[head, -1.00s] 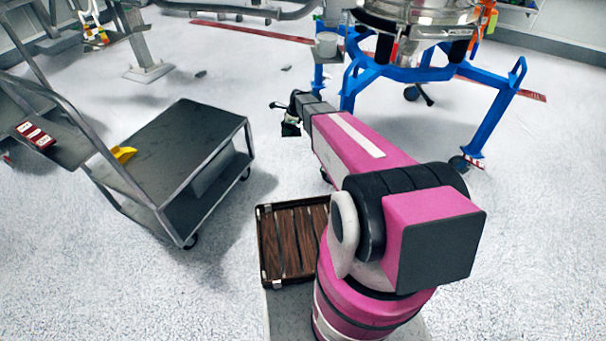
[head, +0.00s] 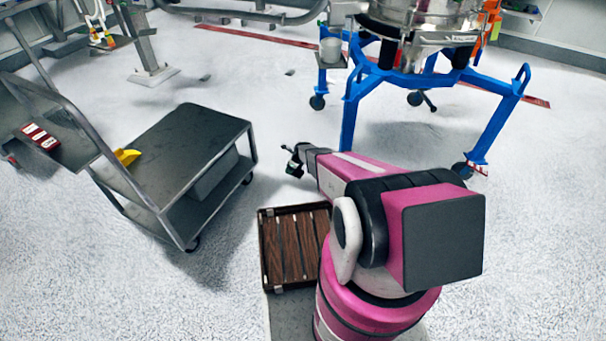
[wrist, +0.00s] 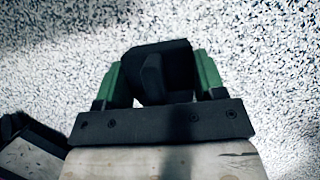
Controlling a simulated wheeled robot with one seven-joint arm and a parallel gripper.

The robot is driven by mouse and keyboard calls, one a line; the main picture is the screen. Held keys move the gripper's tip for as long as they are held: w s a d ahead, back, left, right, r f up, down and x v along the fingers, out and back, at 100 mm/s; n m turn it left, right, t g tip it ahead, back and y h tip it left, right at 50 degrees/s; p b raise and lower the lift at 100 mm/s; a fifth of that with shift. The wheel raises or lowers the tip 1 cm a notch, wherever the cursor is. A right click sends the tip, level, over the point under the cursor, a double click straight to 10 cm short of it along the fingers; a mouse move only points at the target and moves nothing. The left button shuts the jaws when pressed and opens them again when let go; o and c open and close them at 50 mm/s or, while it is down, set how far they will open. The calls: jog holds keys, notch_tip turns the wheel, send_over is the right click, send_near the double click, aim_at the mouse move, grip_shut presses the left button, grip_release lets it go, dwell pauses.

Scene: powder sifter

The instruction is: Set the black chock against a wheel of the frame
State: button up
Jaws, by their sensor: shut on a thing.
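The black chock (wrist: 172,62) sits between the green-sided fingers of my gripper (wrist: 160,78) in the wrist view, with speckled floor behind it. In the head view my gripper (head: 293,168) is shut and hangs over open floor, left of the blue frame (head: 349,118). The chock is too small there to tell clearly from the dark fingers. The frame's wheels show at its left leg (head: 317,102), at the back (head: 415,98) and at the right leg (head: 462,170). The chock is apart from all of them. My arm may hide the foot of the near leg.
A grey cart (head: 190,150) with a yellow item (head: 127,157) on top stands at the left. A wooden slatted tray (head: 264,250) lies beside my base. A steel sifter (head: 420,35) sits on the frame. Floor between cart and frame is clear.

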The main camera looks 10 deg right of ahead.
jog(key=w+d+f, duration=0.1)
jog(key=d, duration=0.1)
jog(key=w+d+f, duration=0.1)
jog(key=d+f, duration=0.1)
jog(key=w+d+f, duration=0.1)
jog(key=d, duration=0.1)
jog(key=shift+w+d+f, duration=0.2)
jog(key=shift+w, duration=0.05)
jog(key=shift+f, duration=1.95)
jog(key=shift+f, duration=0.15)
jog(key=o, duration=1)
jog(key=shift+o, duration=0.2)
